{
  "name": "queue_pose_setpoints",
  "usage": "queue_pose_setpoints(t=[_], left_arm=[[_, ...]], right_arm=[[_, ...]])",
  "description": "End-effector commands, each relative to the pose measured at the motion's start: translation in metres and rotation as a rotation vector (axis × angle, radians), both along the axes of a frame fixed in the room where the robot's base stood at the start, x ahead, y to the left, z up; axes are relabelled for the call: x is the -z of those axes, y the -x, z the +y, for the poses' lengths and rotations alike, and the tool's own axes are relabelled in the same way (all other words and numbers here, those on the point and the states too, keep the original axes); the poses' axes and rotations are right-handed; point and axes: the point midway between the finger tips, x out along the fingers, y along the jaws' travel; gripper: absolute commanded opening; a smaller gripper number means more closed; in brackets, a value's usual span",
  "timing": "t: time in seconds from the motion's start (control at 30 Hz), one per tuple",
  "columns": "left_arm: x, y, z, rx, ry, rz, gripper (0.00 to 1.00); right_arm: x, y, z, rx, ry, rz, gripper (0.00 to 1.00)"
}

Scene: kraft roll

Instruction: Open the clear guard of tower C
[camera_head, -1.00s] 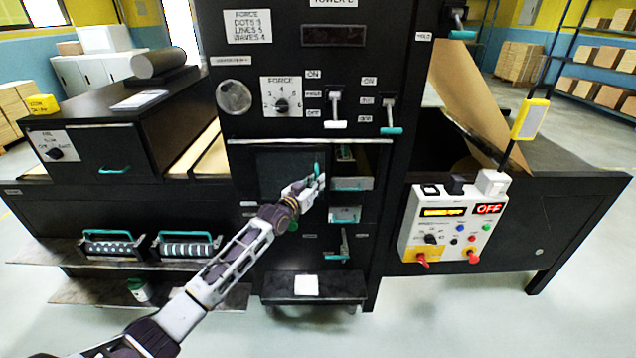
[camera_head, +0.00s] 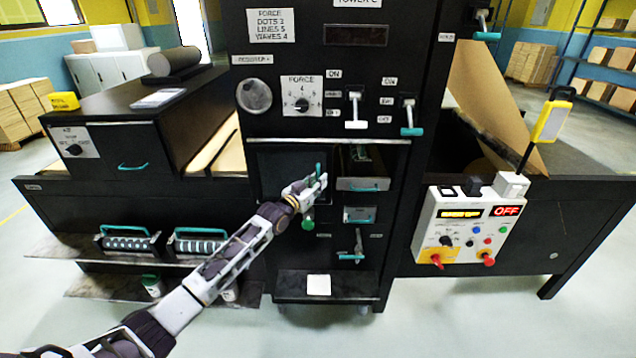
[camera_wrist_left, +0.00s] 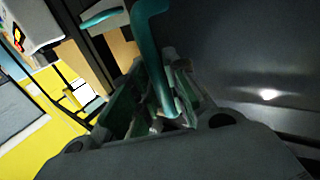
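Tower C (camera_head: 345,75) is the tall black machine in the middle of the head view. Its clear guard (camera_head: 282,168) looks like a dark see-through panel on the front, with an upright teal handle (camera_head: 319,170) at its right side. My left gripper (camera_head: 309,186) is at this handle. In the wrist view the teal handle (camera_wrist_left: 152,50) runs down between my left fingers (camera_wrist_left: 160,90), which look closed around it. A smooth dark surface fills the right of that view. How far the guard stands out is hard to tell. My right gripper is not in view.
Right of the guard are small drawers (camera_head: 363,184) with teal handles. Levers (camera_head: 355,110) and a force dial (camera_head: 302,104) sit above. A control box (camera_head: 465,230) reading OFF is at right. Teal-handled rollers (camera_head: 128,243) lie on a shelf at left.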

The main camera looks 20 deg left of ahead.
Motion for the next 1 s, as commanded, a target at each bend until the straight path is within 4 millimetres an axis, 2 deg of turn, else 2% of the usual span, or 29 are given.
queue_pose_setpoints(t=[0.03,0.1,0.57,1.0], left_arm=[[0.000,0.000,0.000,0.000,0.000,0.000,0.27],[0.000,0.000,0.000,0.000,0.000,0.000,0.33],[0.000,0.002,0.001,0.000,0.000,0.000,0.33],[0.001,0.028,0.009,0.000,-0.002,0.002,0.33]], right_arm=[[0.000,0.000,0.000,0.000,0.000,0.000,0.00],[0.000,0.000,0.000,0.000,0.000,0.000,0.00],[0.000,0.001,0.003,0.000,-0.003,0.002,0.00],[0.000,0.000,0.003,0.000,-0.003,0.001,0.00]])
